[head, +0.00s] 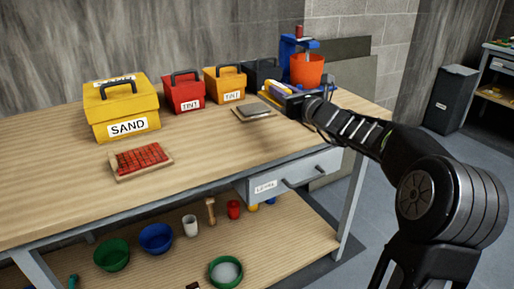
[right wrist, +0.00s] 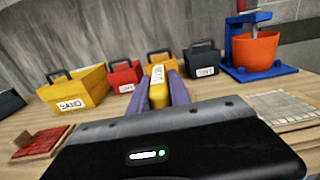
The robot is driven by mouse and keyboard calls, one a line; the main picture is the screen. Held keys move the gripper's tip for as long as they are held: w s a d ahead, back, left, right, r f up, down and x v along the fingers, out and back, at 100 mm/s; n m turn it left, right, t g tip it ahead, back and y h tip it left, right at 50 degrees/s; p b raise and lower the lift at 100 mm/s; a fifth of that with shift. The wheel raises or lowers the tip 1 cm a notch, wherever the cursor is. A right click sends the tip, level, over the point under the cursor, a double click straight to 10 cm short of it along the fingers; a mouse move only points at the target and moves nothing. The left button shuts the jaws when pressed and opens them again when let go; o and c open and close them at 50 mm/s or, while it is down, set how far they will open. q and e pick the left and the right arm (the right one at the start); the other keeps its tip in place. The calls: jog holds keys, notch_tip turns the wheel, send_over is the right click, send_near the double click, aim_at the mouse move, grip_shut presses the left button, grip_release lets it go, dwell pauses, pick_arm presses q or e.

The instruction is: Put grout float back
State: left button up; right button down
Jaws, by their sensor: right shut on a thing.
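My right gripper (head: 277,91) is in front of the blue mixing stand in the head view. In the right wrist view its two purple fingers (right wrist: 160,92) are shut on a narrow yellow piece, which I take for the handle of the grout float (right wrist: 158,97). The yellow also shows at the fingers in the head view (head: 272,86). The rest of the float is hidden by the gripper body and fingers. My left gripper is not in view.
On the bench (head: 205,150) stand a SAND box (head: 121,110), a red TINT box (head: 186,93), a yellow TINT box (head: 226,85), a dark box (head: 258,72) and an orange bucket (head: 307,70). A red mosaic panel (head: 141,160) and a grey panel (head: 253,112) lie in front. The bench's front middle is clear.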

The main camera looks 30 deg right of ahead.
jog(key=shift+w+d+f, duration=0.1)
jog(key=shift+d+f, duration=0.1)
jog(key=shift+d, duration=0.1)
jog(key=shift+a+f, duration=0.15)
jog(key=shift+f, duration=0.1)
notch_tip(320, 180, down, 4)
jog(key=shift+r+b, duration=0.1)
jog(key=shift+b, duration=0.5)
jog(key=shift+f, duration=0.3)
jog(key=shift+f+b, duration=0.45)
jog(key=shift+f, duration=2.05)
